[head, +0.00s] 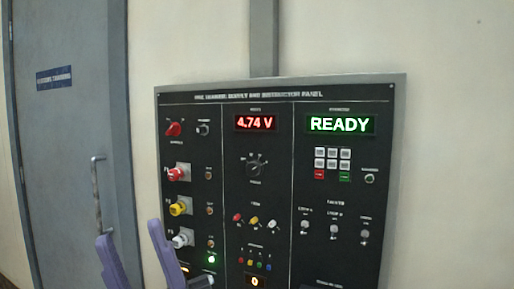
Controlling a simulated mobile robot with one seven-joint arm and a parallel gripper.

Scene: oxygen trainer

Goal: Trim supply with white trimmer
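The white trimmer (272,224) is a small light knob in the middle column of the dark panel (290,130). It is the rightmost of a row of three, beside a yellow trimmer (254,221) and a red trimmer (237,217). The red supply display (256,123) above reads 4.74 V. My gripper (129,233) shows as two purple fingers at the lower left, spread apart with nothing visible between them. It is left of the white trimmer and apart from it in the picture. Its lower part is cut off by the frame.
Large red (180,173), yellow (181,206) and white (183,238) knobs stick out of the panel's left column, near my fingers. A dark rotary knob (255,166) sits above the trimmers. A green READY display (340,124) is at right. A grey door (70,130) stands left.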

